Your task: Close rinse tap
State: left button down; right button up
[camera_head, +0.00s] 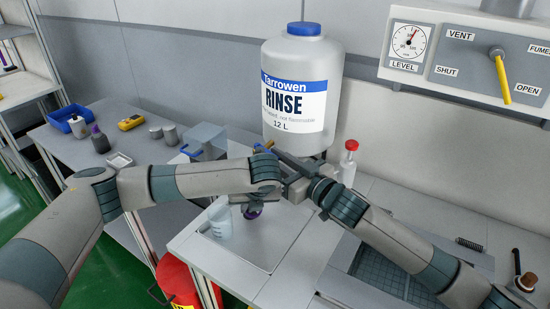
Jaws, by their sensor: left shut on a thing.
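The rinse tank (298,95) is a white drum with a blue lid and a "RINSE 12 L" label, above the bench. Its tap is mostly hidden behind my grippers. A small yellow and blue piece (264,147), possibly the tap's handle, shows at its lower left. My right gripper (276,155) reaches up and left to just beside that piece; whether it touches it, and its jaw opening, cannot be told. My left gripper (250,207) is lower, below its wrist, shut on a small purple thing (252,213). A translucent beaker (221,222) stands just left of it.
A red-capped bottle (348,163) stands right of the tank. A panel with a yellow lever (503,80) hangs at the upper right. A grated basin (385,275) lies at lower right. A red bin (178,281) stands below the bench. The left bench holds a blue tray (68,119) and bottles.

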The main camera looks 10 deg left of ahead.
grip_shut()
jog(key=shift+w+d+f+n+g+y, duration=0.15)
jog(key=shift+w+n+g+y, duration=0.15)
jog(key=shift+n+g+y, duration=0.35)
jog(key=shift+w+d+r+n+g+y, duration=0.1)
jog(key=shift+w+d+n+g+y, duration=0.15)
jog(key=shift+n+g, duration=0.45)
jog(key=shift+w+d+f+n+g+y, duration=0.1)
jog(key=shift+w+n+g+y, duration=0.3)
jog(key=shift+g, duration=0.55)
grip_release()
